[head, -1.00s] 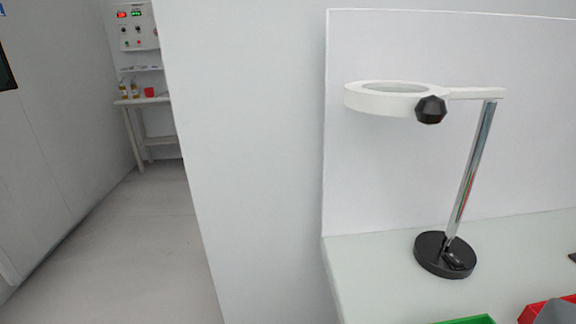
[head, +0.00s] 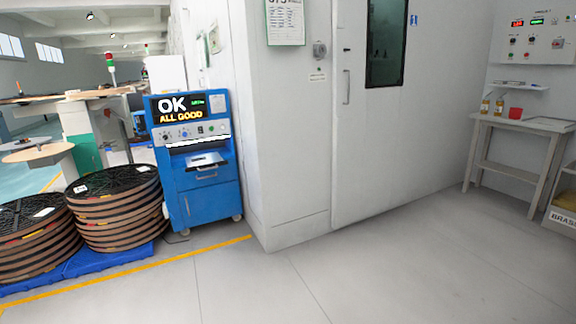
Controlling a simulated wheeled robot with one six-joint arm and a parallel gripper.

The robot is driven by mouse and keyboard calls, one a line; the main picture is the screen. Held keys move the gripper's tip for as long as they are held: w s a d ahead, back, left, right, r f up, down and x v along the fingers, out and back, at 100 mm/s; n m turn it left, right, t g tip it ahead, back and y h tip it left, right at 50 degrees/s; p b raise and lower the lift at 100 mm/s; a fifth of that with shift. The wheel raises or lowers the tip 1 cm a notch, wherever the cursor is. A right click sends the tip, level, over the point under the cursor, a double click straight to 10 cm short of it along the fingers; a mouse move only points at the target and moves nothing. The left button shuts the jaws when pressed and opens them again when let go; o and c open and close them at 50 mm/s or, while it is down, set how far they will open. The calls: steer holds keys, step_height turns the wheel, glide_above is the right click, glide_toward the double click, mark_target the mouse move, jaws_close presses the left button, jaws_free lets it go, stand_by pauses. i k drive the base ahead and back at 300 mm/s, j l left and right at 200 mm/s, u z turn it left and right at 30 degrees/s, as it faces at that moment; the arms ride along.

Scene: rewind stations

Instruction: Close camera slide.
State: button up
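A blue inspection cabinet (head: 208,198) stands left of centre, against the end of a white wall. Its screen (head: 183,108) reads "OK ALL GOOD". Below the button panel, an opening holds a light, flat slide or tray (head: 206,160) that appears to stick out at the front. It is too small to tell how far out it is, or whether it is the camera slide. My gripper is not in view.
Stacks of reels (head: 118,212) stand on a blue pallet left of the cabinet. A yellow floor line (head: 120,275) runs before them. A white door (head: 375,130) is at centre, a small table (head: 515,122) at right. The foreground floor is clear.

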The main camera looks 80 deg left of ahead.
mark_target(210, 161)
steer(key=u, duration=3)
steer(key=i+l, duration=0.2)
steer(key=i, duration=0.25)
steer(key=i+l, duration=0.2)
steer(key=i, duration=0.3)
steer(key=i+l, duration=0.15)
steer(key=i, duration=0.3)
steer(key=i+l, duration=0.2)
steer(key=i, duration=0.25)
steer(key=i+l, duration=0.2)
steer(key=i, duration=0.3)
steer(key=i+l, duration=0.2)
steer(key=i, duration=0.25)
